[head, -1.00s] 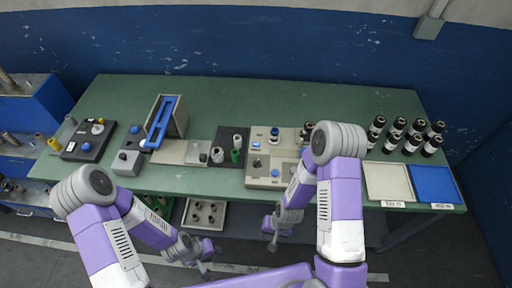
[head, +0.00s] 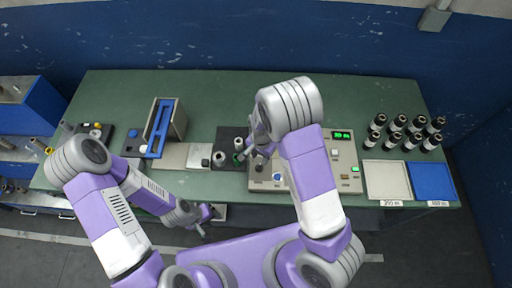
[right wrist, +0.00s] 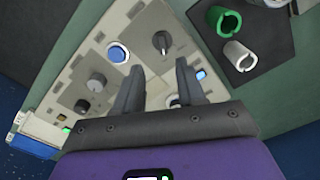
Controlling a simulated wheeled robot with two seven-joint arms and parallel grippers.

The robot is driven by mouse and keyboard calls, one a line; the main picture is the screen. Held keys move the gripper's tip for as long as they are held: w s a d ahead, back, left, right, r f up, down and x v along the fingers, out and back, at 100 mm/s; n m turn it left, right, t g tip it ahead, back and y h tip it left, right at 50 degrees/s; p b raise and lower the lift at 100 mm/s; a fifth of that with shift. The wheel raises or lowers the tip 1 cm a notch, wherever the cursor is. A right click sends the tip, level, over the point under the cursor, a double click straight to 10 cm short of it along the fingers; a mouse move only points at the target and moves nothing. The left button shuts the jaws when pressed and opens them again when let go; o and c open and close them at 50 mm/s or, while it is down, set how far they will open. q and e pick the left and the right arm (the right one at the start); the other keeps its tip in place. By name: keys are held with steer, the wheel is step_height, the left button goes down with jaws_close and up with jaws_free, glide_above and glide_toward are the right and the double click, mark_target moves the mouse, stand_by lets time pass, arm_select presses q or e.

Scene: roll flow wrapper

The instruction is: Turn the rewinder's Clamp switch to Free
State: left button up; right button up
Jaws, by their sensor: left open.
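The rewinder (head: 346,158) is a beige panel box at the middle right of the bench, partly hidden by my right arm in the head view. In the right wrist view its panel (right wrist: 138,25) shows a black pointer knob (right wrist: 162,43), a blue round button (right wrist: 117,53), a dark knob (right wrist: 97,82) and a small lit blue indicator (right wrist: 201,74). Labels are too small to read, so I cannot tell which knob is Clamp. My right gripper (right wrist: 158,72) is open and empty, over the panel just short of the pointer knob. My left gripper (head: 203,222) is open and empty before the bench front.
A green core (right wrist: 224,20) and a white core (right wrist: 239,54) stand on a dark plate beside the panel. Several dark rolls (head: 407,133), a white tray (head: 387,182) and a blue tray (head: 433,181) are at the right. The bench's back strip is clear.

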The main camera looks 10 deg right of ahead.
mark_target(260, 165)
steer(key=shift+w+f, duration=0.55)
steer(key=shift+f, duration=0.05)
steer(key=f, duration=0.6)
steer(key=shift+s+f, duration=0.15)
steer(key=shift+s, duration=0.15)
jaws_close()
